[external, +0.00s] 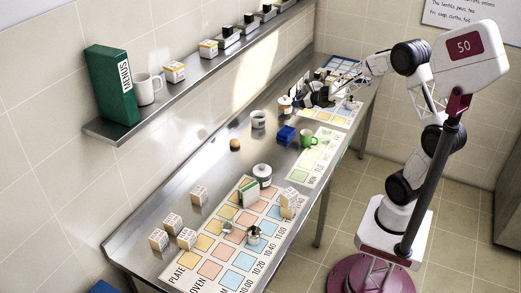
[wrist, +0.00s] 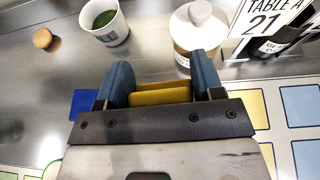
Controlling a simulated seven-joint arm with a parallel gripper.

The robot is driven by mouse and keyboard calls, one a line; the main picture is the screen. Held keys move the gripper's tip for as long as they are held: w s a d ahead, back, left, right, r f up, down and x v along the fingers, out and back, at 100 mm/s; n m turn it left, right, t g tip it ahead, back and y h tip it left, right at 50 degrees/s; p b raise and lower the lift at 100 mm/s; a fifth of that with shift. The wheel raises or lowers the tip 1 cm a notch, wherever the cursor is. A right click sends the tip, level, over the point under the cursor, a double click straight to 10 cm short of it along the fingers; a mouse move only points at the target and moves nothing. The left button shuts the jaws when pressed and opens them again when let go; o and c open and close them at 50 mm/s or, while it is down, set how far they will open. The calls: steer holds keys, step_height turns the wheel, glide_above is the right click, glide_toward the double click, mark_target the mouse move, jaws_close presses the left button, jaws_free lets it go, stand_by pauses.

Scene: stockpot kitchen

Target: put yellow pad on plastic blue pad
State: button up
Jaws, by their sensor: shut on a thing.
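My gripper (wrist: 163,75) is shut on a yellow pad (wrist: 160,97), which sits between its two blue fingers in the wrist view. A blue pad (wrist: 82,104) lies on the steel counter at the left of the gripper, partly hidden by it. My gripper is farther back along the counter there, and the yellow pad cannot be made out. The pads are apart.
A white cup with green contents (wrist: 104,25), a lidded jar (wrist: 198,32) and a TABLE A 21 sign (wrist: 268,16) stand beyond the gripper. A small brown round item (wrist: 43,38) is at the far left. Printed grid sheets (external: 320,152) lie along the counter.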

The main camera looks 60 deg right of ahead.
steer(key=w+a+r+n+g+y, duration=0.1)
steer(key=w+a+r+n+y, duration=0.1)
steer(key=a+n+y, duration=0.45)
steer(key=r+n+g+y, duration=0.2)
steer(key=g+y, duration=0.1)
glide_above(283, 131)
steer(key=shift+f, duration=0.15)
steer(key=shift+f, duration=0.1)
steer(key=shift+f, duration=3)
steer(key=shift+f, duration=1.9)
steer(key=shift+f, duration=0.15)
